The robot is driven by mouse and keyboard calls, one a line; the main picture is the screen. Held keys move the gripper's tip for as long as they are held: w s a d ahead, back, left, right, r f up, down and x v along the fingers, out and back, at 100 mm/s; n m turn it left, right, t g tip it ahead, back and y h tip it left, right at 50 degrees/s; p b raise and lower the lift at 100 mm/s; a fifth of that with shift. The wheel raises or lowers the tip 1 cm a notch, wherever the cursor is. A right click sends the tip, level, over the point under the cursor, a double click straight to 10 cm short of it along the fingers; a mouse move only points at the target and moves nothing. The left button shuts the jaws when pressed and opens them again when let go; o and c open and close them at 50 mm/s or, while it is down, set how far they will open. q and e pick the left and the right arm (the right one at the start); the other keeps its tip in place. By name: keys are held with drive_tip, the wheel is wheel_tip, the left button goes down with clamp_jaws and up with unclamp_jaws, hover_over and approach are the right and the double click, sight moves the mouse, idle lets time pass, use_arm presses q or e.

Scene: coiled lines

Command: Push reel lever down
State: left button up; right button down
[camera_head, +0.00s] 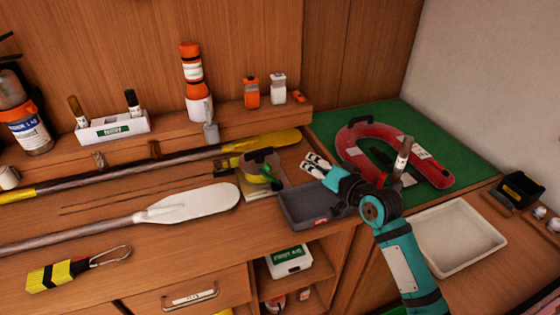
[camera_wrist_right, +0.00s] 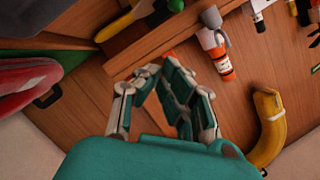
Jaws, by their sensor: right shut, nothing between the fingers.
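The reel (camera_head: 262,165) sits on a small pale block on the wooden counter in the head view. It has a dark rounded body with yellow and green parts. I cannot clearly tell its lever from those parts. My right gripper (camera_head: 311,166) is just right of the reel, above the grey tray, and points left toward it with a gap between. It is shut and empty; its fingers also show in the right wrist view (camera_wrist_right: 158,70). Part of a green and yellow item shows at that view's top edge, too cropped to identify. My left gripper is not in view.
A grey tray (camera_head: 302,206) lies under my right gripper. A white paddle (camera_head: 195,203) and a yellow-bladed paddle (camera_head: 270,143) lie near the reel. A red horseshoe float (camera_head: 432,168) rests on the green mat (camera_head: 325,122) behind my arm. An orange bottle (camera_head: 198,108) stands on the ledge.

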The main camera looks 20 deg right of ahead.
drive_tip(key=w+a+f+p, duration=0.1)
drive_tip(key=w, duration=0.2)
drive_tip(key=w+a+f, duration=0.2)
drive_tip(key=w, duration=0.1)
drive_tip(key=w+a+f+p, duration=0.1)
drive_tip(key=w+a, duration=0.1)
drive_tip(key=w, duration=0.1)
drive_tip(key=shift+a+f+p, duration=0.25)
drive_tip(key=shift+f+p, duration=0.05)
drive_tip(key=shift+f, duration=0.05)
drive_tip(key=shift+s+r, duration=0.1)
drive_tip(key=shift+a+p, duration=0.3)
drive_tip(key=shift+p, duration=0.15)
